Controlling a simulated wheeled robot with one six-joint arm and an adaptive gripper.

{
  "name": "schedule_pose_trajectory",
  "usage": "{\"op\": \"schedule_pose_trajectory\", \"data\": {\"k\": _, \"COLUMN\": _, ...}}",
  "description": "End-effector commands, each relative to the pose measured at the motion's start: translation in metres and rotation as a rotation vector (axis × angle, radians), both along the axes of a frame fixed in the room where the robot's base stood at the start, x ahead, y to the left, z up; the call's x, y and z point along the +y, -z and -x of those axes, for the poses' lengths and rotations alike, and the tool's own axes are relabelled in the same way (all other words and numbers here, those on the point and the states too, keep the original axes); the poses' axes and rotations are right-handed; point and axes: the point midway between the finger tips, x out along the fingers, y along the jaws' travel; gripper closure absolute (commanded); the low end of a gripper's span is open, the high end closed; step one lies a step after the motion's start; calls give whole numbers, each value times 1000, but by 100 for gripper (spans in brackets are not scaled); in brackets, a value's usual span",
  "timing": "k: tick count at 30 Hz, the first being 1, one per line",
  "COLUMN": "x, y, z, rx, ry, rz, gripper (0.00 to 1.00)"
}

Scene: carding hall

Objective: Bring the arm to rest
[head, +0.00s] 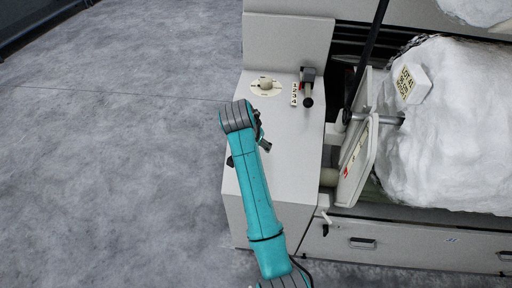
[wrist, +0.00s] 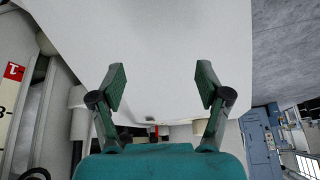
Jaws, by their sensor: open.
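My gripper (wrist: 162,80) is open in the wrist view, its two dark green fingers spread apart with nothing between them. Beyond the fingers is a plain pale surface. In the head view my teal arm reaches up from the bottom edge over the grey machine cabinet (head: 300,165). The arm's grey-banded end is over the left part of the cabinet top. The fingers are mostly hidden there; only small dark parts show beside the arm. I cannot tell how far the fingers are from the cabinet.
A round dial (head: 265,87), a number strip (head: 294,94) and a black-ended lever (head: 307,90) sit at the cabinet's back. To the right are a white scale plate (head: 358,165) and a large white fibre mass (head: 445,125). Grey floor (head: 110,150) at left is clear.

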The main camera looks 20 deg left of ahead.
Motion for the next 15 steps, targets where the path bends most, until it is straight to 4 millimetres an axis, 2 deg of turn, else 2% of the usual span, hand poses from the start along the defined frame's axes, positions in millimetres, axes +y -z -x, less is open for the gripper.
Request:
{"op": "schedule_pose_trajectory", "data": {"k": 4, "x": -5, "y": 7, "z": 1, "rx": -4, "ry": -5, "rz": -1, "gripper": 24}}
{"op": "schedule_pose_trajectory", "data": {"k": 15, "x": -5, "y": 9, "z": 1, "rx": -7, "ry": -7, "rz": -2, "gripper": 24}}
